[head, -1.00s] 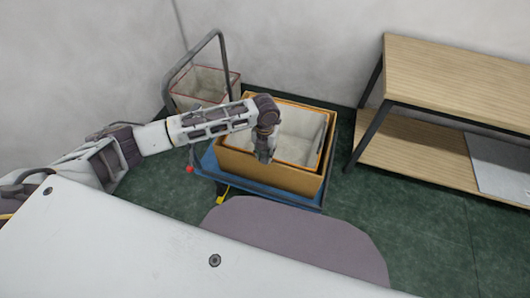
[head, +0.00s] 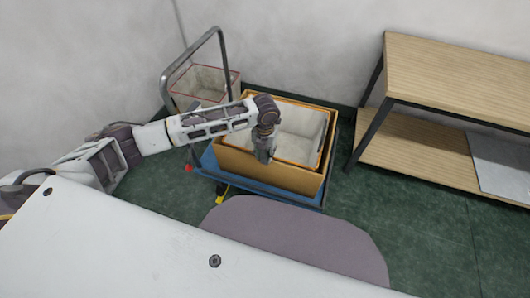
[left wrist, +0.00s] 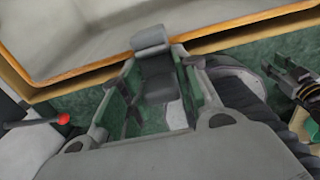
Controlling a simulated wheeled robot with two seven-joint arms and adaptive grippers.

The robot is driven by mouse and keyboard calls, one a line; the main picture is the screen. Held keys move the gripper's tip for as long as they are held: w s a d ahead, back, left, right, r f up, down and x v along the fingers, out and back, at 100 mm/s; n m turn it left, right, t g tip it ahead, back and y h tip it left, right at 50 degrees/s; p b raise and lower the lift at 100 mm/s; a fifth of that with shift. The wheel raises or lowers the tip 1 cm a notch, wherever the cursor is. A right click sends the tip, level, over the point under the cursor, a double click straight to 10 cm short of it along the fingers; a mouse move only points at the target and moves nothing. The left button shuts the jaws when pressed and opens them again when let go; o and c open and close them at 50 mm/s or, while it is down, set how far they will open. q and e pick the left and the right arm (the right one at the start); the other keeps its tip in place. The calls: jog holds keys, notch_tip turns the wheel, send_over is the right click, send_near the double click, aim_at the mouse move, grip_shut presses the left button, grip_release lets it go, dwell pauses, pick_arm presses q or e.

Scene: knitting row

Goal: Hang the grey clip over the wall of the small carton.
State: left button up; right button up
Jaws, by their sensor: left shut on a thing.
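My left gripper (head: 264,156) points down at the near wall of the nested orange-rimmed cartons. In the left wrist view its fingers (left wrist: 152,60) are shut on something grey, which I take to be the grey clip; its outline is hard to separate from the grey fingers. In the head view the arm hides it. The smaller carton (head: 318,150), pale inside with an orange rim, sits in a larger orange carton (head: 265,178). The near rim (left wrist: 90,68) lies just beyond the fingertips in the left wrist view; I cannot tell if they touch.
The cartons stand on a blue cart (head: 212,166) with a grey tube handle (head: 190,58). A red-rimmed bin (head: 205,83) stands behind the handle. A wooden shelf unit (head: 455,75) is at right, with green floor (head: 400,215) open before it.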

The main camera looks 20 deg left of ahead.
pick_arm(q)
jog(key=shift+f, duration=0.85)
jog(key=o, duration=0.9)
jog(key=shift+r, duration=5.95)
